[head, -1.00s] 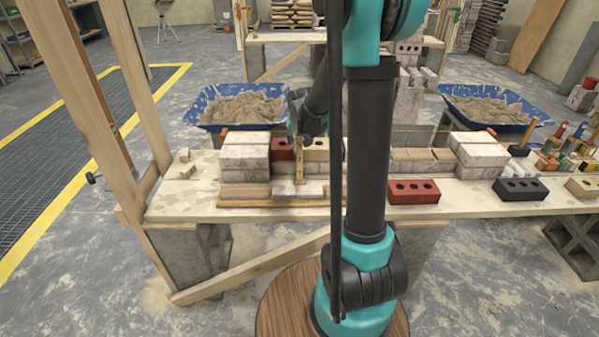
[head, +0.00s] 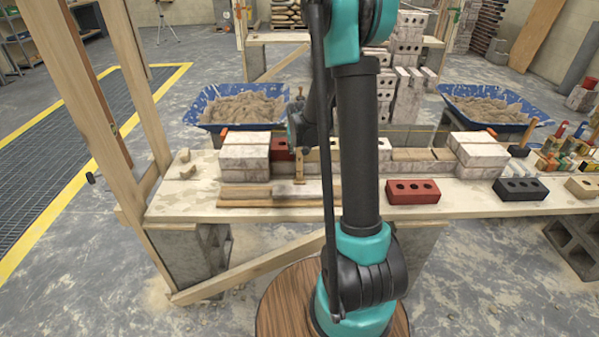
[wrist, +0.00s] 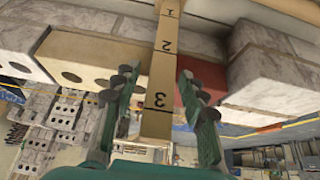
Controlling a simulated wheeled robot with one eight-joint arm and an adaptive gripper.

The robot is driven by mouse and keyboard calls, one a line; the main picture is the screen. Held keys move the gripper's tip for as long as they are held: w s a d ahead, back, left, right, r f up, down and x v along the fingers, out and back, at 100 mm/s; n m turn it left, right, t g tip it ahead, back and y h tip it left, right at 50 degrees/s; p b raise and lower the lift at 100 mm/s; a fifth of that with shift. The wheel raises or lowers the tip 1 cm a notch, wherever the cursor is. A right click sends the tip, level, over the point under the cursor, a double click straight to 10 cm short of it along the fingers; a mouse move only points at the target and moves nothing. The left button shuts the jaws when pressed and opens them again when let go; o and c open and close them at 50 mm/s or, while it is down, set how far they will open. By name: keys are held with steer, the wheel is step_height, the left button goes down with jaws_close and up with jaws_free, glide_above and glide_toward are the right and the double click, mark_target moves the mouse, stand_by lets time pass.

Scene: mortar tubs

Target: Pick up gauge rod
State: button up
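The gauge rod (wrist: 160,85) is a narrow, light wooden strip marked 1, 2 and 3. In the wrist view it runs between the two green fingers of my gripper (wrist: 160,98), which stand apart on either side of it. A gap shows on the left; the right finger is very close, and I cannot tell whether it touches. In the head view the gauge rod (head: 299,168) stands upright on the bench in front of the brick row. My gripper (head: 297,133) is at its upper part, partly hidden by my arm.
A red brick (wrist: 200,72) and pale bricks (wrist: 95,58) stand close behind the rod. Brick stacks (head: 245,150) stand to its left on the bench (head: 180,208). A red holed brick (head: 413,191) lies to the right. Blue mortar tubs (head: 240,105) are behind.

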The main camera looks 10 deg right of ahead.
jaws_close()
steer(key=shift+r, duration=0.1)
stand_by(0.3)
